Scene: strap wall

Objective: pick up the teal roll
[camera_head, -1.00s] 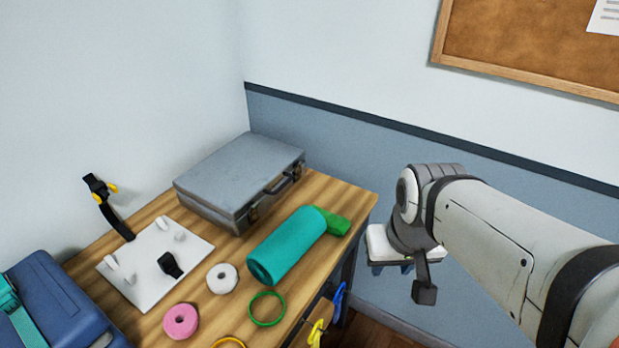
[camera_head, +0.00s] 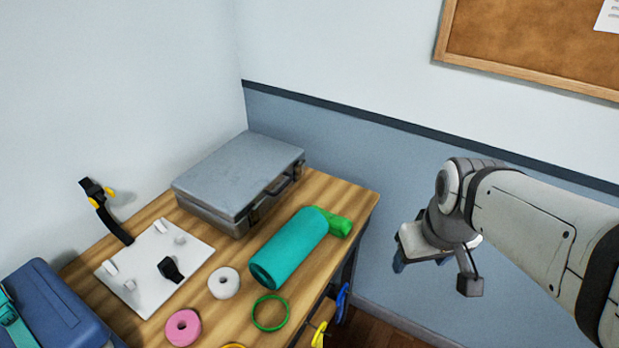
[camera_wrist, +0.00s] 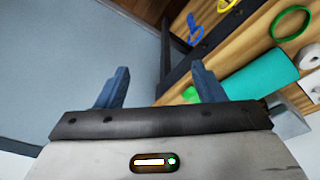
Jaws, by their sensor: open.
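The teal roll (camera_head: 289,248) lies on its side on the wooden table, with a green piece (camera_head: 337,223) at its far end. The roll also shows in the wrist view (camera_wrist: 262,77), to the right and beyond my fingers. My gripper (camera_wrist: 160,88) is open and empty, its two blue fingers apart. In the head view my gripper (camera_head: 421,262) hangs to the right of the table, off its edge and apart from the roll.
A grey case (camera_head: 236,180) stands behind the roll. A white roll (camera_head: 223,282), a green ring (camera_head: 270,313) and a pink roll (camera_head: 183,327) lie nearby. A white board (camera_head: 150,265) and a blue case (camera_head: 50,310) are at left. Yellow and blue clips hang at the table's front edge.

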